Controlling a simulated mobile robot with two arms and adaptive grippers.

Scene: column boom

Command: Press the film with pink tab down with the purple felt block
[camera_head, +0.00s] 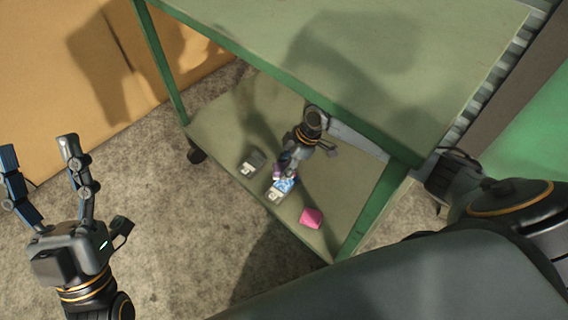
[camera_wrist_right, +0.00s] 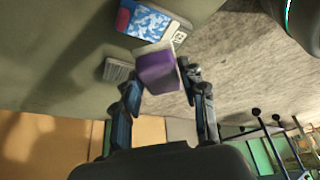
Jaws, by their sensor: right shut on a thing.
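The purple felt block (camera_wrist_right: 157,72) is held between the fingers of my right gripper (camera_wrist_right: 163,84), with a pale layer along one edge. In the head view the right gripper (camera_head: 288,168) reaches under the upper shelf, just above the lower shelf. The blue-and-white patterned film (camera_wrist_right: 160,22) lies on a small device, with a pink-red tab (camera_wrist_right: 124,18) at one end. In the head view the film (camera_head: 285,186) is right beside the gripper. Whether the block touches it I cannot tell. My left gripper (camera_head: 38,152) is open and empty, away from the trolley.
A second grey device (camera_head: 250,164) lies left of the film on the lower shelf (camera_head: 222,128). A pink block (camera_head: 311,218) lies near the shelf's front corner. The green upper shelf (camera_head: 400,50) and its post (camera_head: 370,210) surround my right arm.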

